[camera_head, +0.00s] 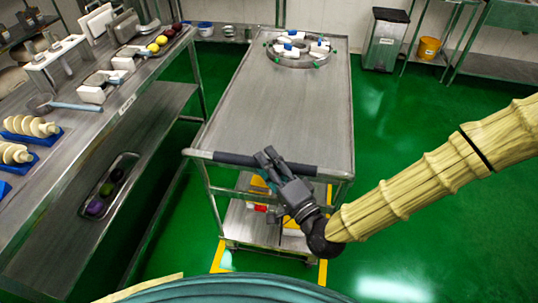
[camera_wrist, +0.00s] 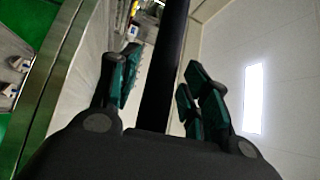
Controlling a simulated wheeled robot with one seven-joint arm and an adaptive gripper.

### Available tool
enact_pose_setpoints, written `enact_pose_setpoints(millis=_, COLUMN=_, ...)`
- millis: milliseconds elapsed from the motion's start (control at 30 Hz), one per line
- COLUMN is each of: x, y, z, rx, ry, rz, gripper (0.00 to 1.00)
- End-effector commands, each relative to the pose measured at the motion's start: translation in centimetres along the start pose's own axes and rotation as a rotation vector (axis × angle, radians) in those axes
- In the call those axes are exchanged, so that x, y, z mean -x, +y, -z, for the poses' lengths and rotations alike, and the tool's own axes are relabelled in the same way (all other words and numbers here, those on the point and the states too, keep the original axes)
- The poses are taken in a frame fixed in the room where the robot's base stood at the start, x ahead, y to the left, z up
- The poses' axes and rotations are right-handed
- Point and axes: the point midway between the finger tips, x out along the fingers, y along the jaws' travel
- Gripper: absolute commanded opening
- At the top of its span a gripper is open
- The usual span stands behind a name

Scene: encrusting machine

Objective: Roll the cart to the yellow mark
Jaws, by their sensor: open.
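The steel cart (camera_head: 255,110) stands in the middle of the head view, its dark handle bar (camera_head: 232,158) facing me. Yellow floor lines (camera_head: 219,257) show below the cart's near end, with another stretch at the right (camera_head: 323,270). The cart covers part of the mark, so I cannot tell how well they line up. My gripper (camera_head: 268,158) is at the middle of the handle. In the wrist view the dark bar (camera_wrist: 165,65) runs between the open fingers of my gripper (camera_wrist: 160,85). The fingers are not closed on it.
A ring-shaped part (camera_head: 298,62) lies on the cart's far end. A steel workbench (camera_head: 140,85) with trays and tools stands close along the left. A bin (camera_head: 385,40) and an orange bucket (camera_head: 428,47) are at the back right. Green floor (camera_head: 385,120) is clear right of the cart.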

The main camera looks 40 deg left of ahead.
Motion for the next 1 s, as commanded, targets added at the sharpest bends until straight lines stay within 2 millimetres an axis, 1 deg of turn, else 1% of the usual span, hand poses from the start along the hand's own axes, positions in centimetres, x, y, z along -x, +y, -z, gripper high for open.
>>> enact_pose_setpoints(millis=167, x=1.8, y=0.1, z=0.1, rx=-0.002, ry=0.001, rz=-0.001, gripper=0.47)
enact_pose_setpoints(millis=500, x=7.9, y=0.1, z=0.1, rx=-0.002, ry=0.003, rz=-0.002, gripper=0.47)
enact_pose_setpoints(millis=600, x=9.5, y=0.1, z=0.1, rx=-0.003, ry=0.002, rz=-0.002, gripper=0.47)
enact_pose_setpoints(millis=800, x=11.4, y=0.1, z=0.1, rx=-0.001, ry=0.002, rz=-0.001, gripper=0.47)
enact_pose_setpoints(millis=1000, x=11.9, y=0.0, z=0.1, rx=0.0, ry=0.001, rz=0.0, gripper=0.47)
